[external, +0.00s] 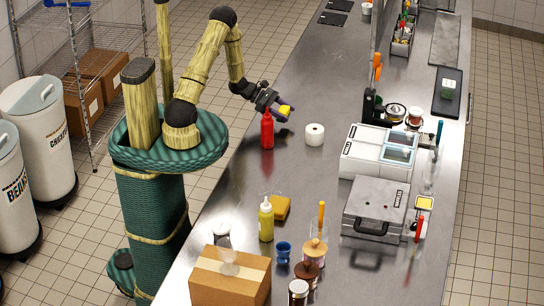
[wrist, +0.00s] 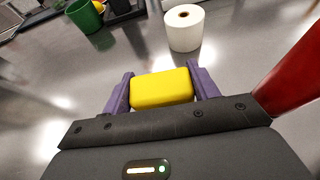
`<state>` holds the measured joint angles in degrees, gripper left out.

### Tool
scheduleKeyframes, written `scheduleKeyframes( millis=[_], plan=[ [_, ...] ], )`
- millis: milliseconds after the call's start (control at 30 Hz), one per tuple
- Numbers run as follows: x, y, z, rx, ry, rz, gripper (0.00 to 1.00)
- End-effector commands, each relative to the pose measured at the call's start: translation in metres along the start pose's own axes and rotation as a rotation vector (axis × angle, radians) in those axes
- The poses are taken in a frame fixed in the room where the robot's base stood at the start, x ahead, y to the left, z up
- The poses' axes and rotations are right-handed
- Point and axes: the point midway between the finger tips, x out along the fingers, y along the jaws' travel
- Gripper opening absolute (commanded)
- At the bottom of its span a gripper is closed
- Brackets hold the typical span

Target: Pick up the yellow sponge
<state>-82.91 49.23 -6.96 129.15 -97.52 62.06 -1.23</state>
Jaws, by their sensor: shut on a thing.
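The yellow sponge (wrist: 162,88) is a small rounded block between the two purple fingers of my gripper (wrist: 161,86) in the wrist view. The fingers are shut on its two sides. In the external view, my gripper (external: 283,112) holds the yellow sponge (external: 285,109) above the steel counter, beside the red bottle. The sponge appears raised clear of the counter.
A red bottle (external: 267,131) stands close to my gripper, and a white paper roll (external: 315,134) stands to the right. An orange-yellow block (external: 281,207), a yellow bottle (external: 266,220) and a cardboard box (external: 230,278) are nearer the front.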

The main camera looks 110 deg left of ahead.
Motion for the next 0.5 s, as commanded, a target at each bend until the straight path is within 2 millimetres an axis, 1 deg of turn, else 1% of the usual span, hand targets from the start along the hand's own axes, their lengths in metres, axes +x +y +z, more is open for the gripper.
scheduleKeyframes(
  millis=[100,300,400,500],
  plan=[
    [-0.008,0.000,0.020,0.007,0.000,0.002,0.38],
    [-0.019,0.000,0.048,0.005,0.000,0.001,0.38],
    [-0.023,0.000,0.056,0.003,0.000,0.000,0.38],
    [-0.025,0.000,0.059,0.001,0.000,0.000,0.38]
  ],
)
